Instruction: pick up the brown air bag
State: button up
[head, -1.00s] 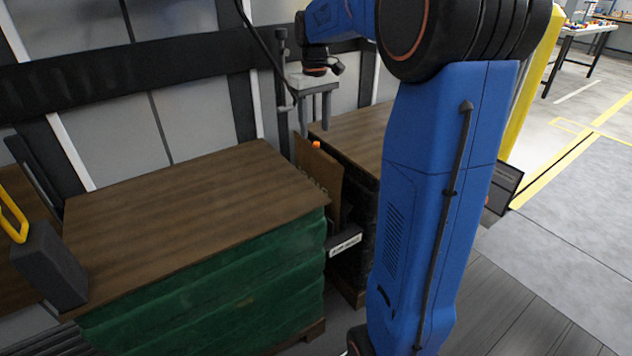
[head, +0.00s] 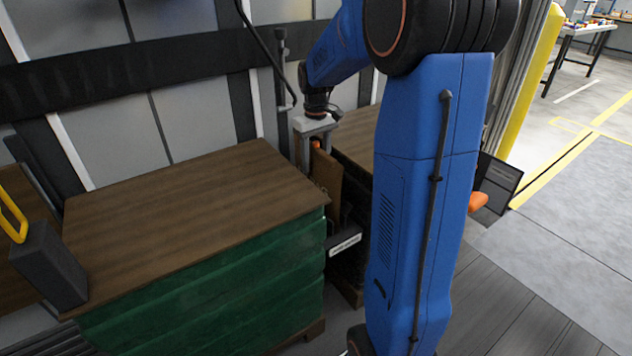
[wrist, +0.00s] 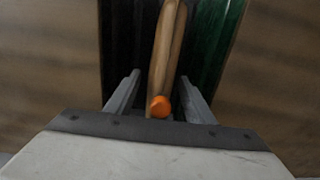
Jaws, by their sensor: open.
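The brown air bag (head: 326,174) stands upright in the gap between two wood-topped loads, with an orange valve (head: 315,145) at its top. In the wrist view the bag (wrist: 168,50) runs edge-on between my fingers, and its orange valve (wrist: 160,106) lies near the palm. My gripper (head: 317,150) is open and points down over the top of the bag. In the wrist view my gripper (wrist: 158,92) has one finger on each side of the bag, with a gap showing on both sides. The lower part of the bag is hidden in the head view.
A green-wrapped load (head: 220,290) with a wooden top stands left of the gap; a second wood-topped load (head: 356,143) stands right. A dark labelled bar (head: 344,243) sits low at the gap. A dark box with a yellow handle (head: 48,262) is at far left.

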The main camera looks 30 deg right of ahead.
jog(key=shift+f, duration=0.2)
grip_shut()
jog(key=shift+r, duration=0.15)
